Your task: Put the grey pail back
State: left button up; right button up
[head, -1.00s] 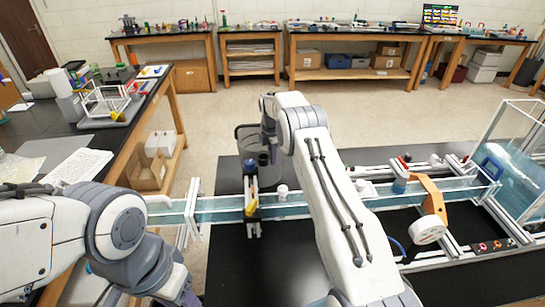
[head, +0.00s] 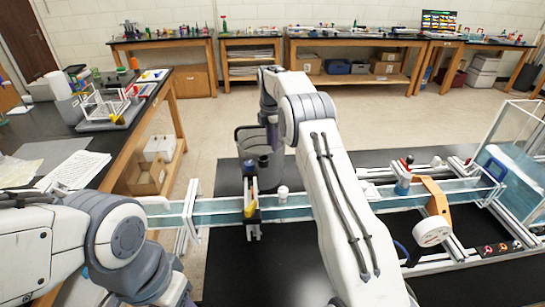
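The grey pail (head: 250,140) stands behind the clear water channel, at the far edge of the black table. My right arm partly covers its right side. My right gripper (head: 272,135) points down at the pail's right side, and its fingers are too small and hidden to tell open from shut. I cannot tell whether it touches the pail. My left arm comes in at the lower left, and its gripper is out of view.
The water channel (head: 220,212) on its extrusion frame crosses in front, with an orange bracket (head: 436,196) and a white round part (head: 432,232) at right. A clear tank (head: 515,150) stands far right. A side table (head: 40,135) at left holds papers and a rack.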

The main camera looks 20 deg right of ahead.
jog(key=s+a+r+m, duration=0.1)
jog(key=s+a+r, duration=0.35)
jog(key=a, duration=0.25)
jog(key=s+a+r+m, duration=0.25)
jog(key=a+r, duration=0.25)
jog(key=a, duration=0.3)
jog(key=s+a+r+m+y, duration=0.1)
jog(key=s+a+r+m, duration=0.1)
jog(key=s+a, duration=0.8)
jog(key=s+f+m, duration=0.2)
jog(key=s+m, duration=0.1)
jog(key=s, duration=1.1)
jog(key=s+d+f+m, duration=0.1)
jog(key=s+f+m, duration=0.2)
jog(key=s, duration=1.2)
jog(key=shift+s+d+f+g+y, duration=0.2)
jog(key=shift+f+g+y, duration=0.1)
jog(key=shift+f+g, duration=0.1)
jog(key=shift+m, duration=0.25)
notch_tip(320, 180, down, 5)
jog(key=b, duration=0.5)
jog(key=shift+r, duration=0.15)
